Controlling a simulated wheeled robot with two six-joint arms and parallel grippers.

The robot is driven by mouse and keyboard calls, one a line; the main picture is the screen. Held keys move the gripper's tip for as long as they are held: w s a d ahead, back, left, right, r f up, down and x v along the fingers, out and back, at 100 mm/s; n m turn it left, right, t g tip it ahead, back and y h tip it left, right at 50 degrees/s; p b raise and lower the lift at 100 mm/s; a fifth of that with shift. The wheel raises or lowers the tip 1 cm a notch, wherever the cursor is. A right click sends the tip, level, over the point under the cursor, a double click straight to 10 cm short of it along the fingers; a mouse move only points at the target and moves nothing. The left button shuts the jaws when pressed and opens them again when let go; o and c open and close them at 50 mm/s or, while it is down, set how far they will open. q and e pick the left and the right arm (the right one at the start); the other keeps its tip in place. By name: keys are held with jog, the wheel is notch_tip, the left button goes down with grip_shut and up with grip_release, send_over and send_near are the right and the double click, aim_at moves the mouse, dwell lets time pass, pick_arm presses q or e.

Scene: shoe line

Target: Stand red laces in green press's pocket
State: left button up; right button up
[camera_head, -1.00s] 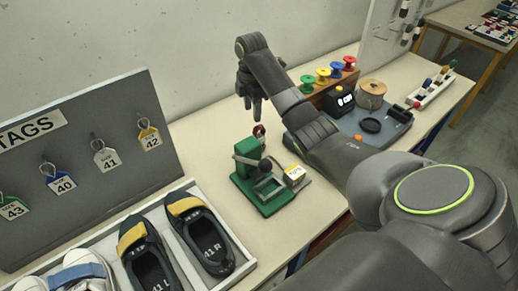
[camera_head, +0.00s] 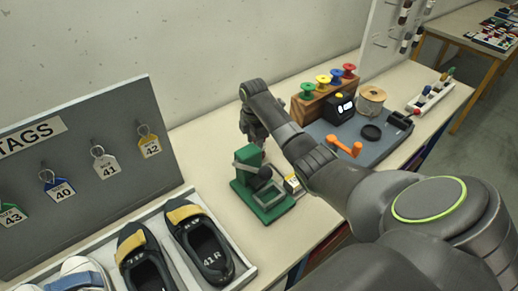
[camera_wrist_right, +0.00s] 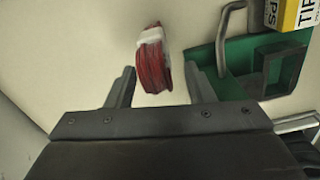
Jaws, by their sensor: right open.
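The red laces (camera_wrist_right: 152,62), a coiled bundle with a white band, show in the right wrist view on the pale table, ahead of and between my fingertips. My right gripper (camera_wrist_right: 160,85) is open, its fingers on either side of the near end of the bundle. In the head view it (camera_head: 256,138) hangs low behind the green press and the laces are hidden. The green press (camera_head: 248,157) stands on the table with a lever and a square pocket (camera_head: 268,196) at its front; the pocket (camera_wrist_right: 283,65) also shows at right in the wrist view. My left gripper is out of view.
A small yellow-and-white tips box (camera_head: 292,184) stands right beside the press. A shoe tray (camera_head: 250,268) and a tag board (camera_head: 90,165) lie to the left. Colored spools on a wooden block (camera_head: 312,106) and a grey station (camera_head: 385,140) with an orange handle (camera_head: 343,147) are behind my arm.

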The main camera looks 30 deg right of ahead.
grip_shut()
jog(key=shift+r, duration=0.1)
dwell(0.4)
